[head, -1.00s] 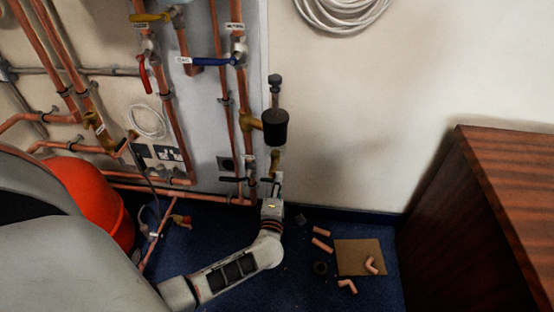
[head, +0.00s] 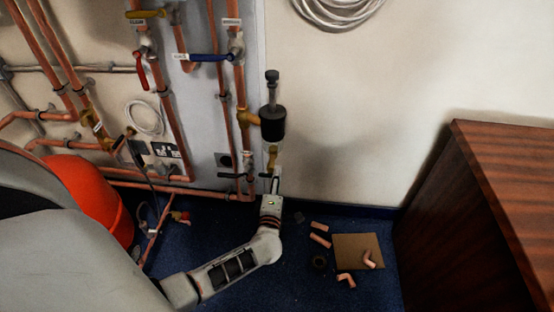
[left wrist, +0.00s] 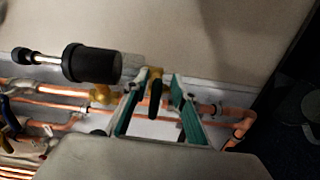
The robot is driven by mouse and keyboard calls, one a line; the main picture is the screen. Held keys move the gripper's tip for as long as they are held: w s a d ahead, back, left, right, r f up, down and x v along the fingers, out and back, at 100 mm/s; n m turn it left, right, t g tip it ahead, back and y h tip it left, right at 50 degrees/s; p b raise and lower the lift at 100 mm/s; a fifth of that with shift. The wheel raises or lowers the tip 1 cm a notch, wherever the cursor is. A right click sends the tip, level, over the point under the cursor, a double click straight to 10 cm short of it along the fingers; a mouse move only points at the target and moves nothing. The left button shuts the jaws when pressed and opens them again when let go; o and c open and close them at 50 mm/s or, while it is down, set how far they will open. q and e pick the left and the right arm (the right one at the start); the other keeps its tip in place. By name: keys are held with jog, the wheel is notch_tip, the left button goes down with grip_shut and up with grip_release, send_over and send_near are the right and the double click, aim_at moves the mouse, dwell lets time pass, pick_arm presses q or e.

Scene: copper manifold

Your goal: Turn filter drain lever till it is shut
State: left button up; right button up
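The filter is a black cylinder (head: 273,122) on the pipework by the panel's right edge. It shows large in the left wrist view (left wrist: 92,63). A brass drain fitting (head: 272,157) hangs below it; it also shows in the left wrist view (left wrist: 155,73). My left gripper (left wrist: 158,92) is open around the lever, with gaps seen on both sides. In the head view this gripper (head: 272,184) is just below the drain fitting. My right gripper is not in view.
Copper pipes (head: 240,130) run close beside the filter, with a blue-handled valve (head: 210,58) above. A red vessel (head: 88,195) stands at left. Pipe offcuts and a cardboard square (head: 350,247) lie on the blue floor. A wooden cabinet (head: 490,190) is at right.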

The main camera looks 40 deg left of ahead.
pick_arm(q)
jog(key=shift+r, duration=0.1)
notch_tip(320, 180, up, 10)
dwell(0.6)
